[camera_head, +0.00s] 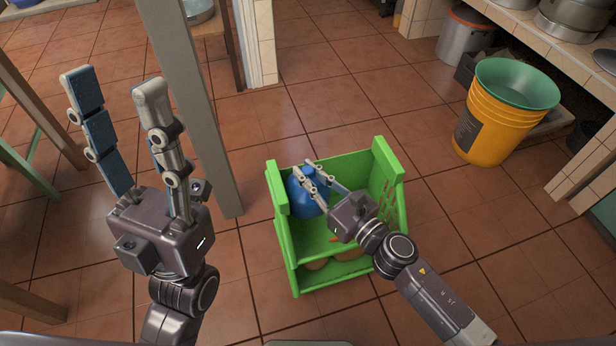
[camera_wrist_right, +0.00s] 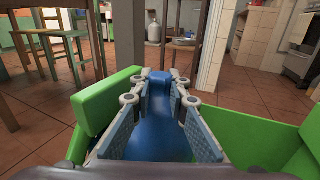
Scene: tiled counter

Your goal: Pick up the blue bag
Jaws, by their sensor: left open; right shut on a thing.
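The blue bag (camera_head: 308,196) is in the upper part of the green crate (camera_head: 286,235), near its left side. My right gripper (camera_head: 312,174) reaches into the crate from the right and is shut on the bag. In the right wrist view, the blue bag (camera_wrist_right: 158,130) lies between the two pads of my right gripper (camera_wrist_right: 160,85). The fingers hide part of the bag in the head view. My left gripper (camera_head: 112,90) is open and empty, raised to the left of the crate with its fingers pointing up.
A yellow bucket (camera_head: 484,125) with a green basin in it stands at the right on the tiled floor. A grey post (camera_head: 190,100) rises between my left gripper and the crate. Brownish items (camera_head: 345,254) lie in the crate's lower level.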

